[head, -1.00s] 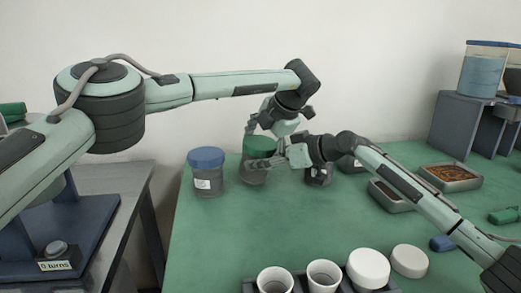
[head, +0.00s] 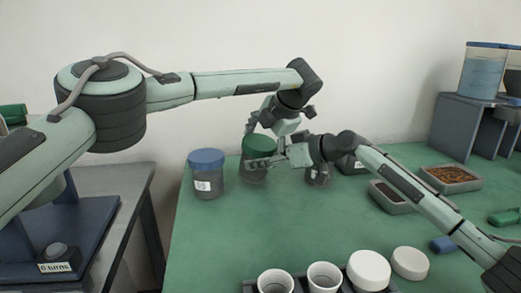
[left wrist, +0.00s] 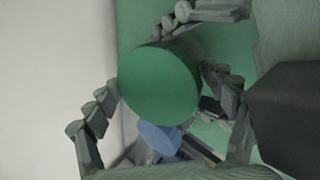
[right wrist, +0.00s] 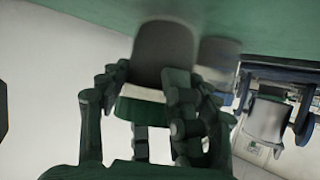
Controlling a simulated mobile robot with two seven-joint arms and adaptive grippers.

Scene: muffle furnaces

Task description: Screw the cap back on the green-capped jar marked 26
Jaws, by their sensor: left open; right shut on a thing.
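The green-capped jar (head: 258,177) stands on the green bench, its green cap (head: 260,144) on top. No number on it can be read. My right gripper (head: 262,162) is shut on the jar from the right, just below the cap; the right wrist view also shows the grey jar body (right wrist: 163,50) between its fingers. My left gripper (head: 270,128) is above the jar, pointing down and open. Whether the cap is threaded cannot be seen.
A blue-capped jar (head: 207,172) stands close on the left. Trays (head: 450,178) lie to the right; white cups and lids (head: 369,270) stand at the front. The middle of the bench is clear.

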